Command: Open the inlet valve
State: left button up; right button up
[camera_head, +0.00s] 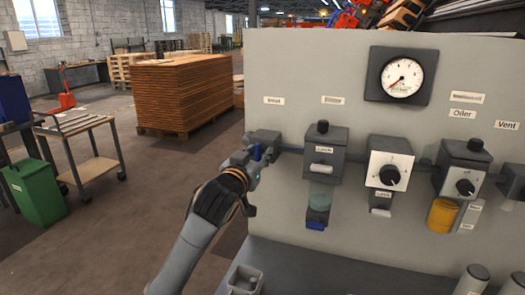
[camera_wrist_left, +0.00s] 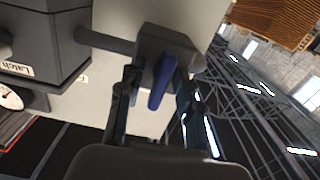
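The inlet valve (camera_head: 264,139) is a grey block at the left end of the panel, with a small label above it. Its blue lever (camera_head: 257,153) is partly hidden by my left gripper (camera_head: 248,163) in the head view. In the left wrist view, the blue lever (camera_wrist_left: 161,83) hangs from the grey valve body (camera_wrist_left: 170,45). The two fingers of my left gripper (camera_wrist_left: 158,88) stand apart on either side of the lever, with visible gaps. The gripper is open. My right gripper is not in view.
A grey panel (camera_head: 300,82) carries a gauge (camera_head: 402,77) with its needle at the low left. Right of the inlet are a latch unit (camera_head: 323,150), a dial unit (camera_head: 389,165) and the oiler (camera_head: 463,165). A grey ledge (camera_head: 330,275) lies below.

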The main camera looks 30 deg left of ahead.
pick_arm(q)
jog(key=shift+s+d+r, duration=0.1)
jog(key=shift+s+r, duration=0.1)
jog(key=shift+s, duration=0.05)
jog(key=shift+c, duration=1.1)
grip_shut()
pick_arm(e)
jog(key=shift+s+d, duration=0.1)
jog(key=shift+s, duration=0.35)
